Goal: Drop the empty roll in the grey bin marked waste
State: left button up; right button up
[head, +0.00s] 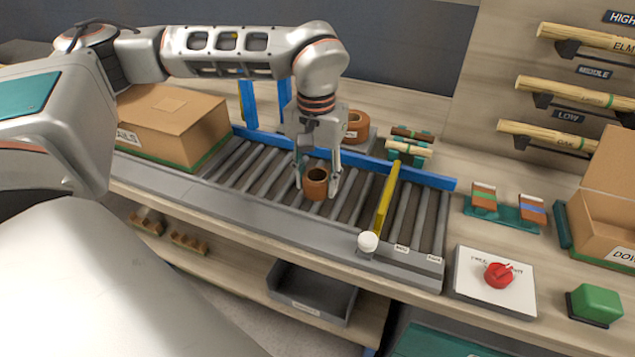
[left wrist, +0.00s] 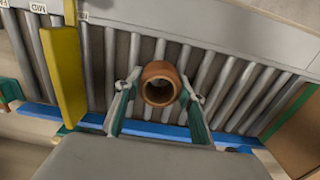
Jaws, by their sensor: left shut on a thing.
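The empty roll (head: 316,185) is a short, hollow brown tube standing upright at the roller conveyor. My left gripper (head: 318,190) points down and is shut on it, one finger on each side. In the left wrist view the roll (left wrist: 160,84) shows its open bore between the fingertips (left wrist: 160,92). I cannot tell whether the roll still touches the rollers. A grey bin (head: 282,284) sits on the shelf below the conveyor's front edge; its label is too small to read. My right gripper is out of view.
A yellow bar (head: 386,200) crosses the conveyor (head: 255,170) just right of the roll. A blue rail (head: 425,179) runs along the back. A cardboard box (head: 165,125) stands at the left. A brown ring-shaped roll (head: 356,122) stands behind. A red knob (head: 499,275) is at the right.

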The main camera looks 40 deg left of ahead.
pick_arm(q)
jog(key=shift+f, duration=0.35)
jog(key=shift+f, duration=0.15)
jog(key=o, duration=0.9)
jog(key=shift+o, duration=0.2)
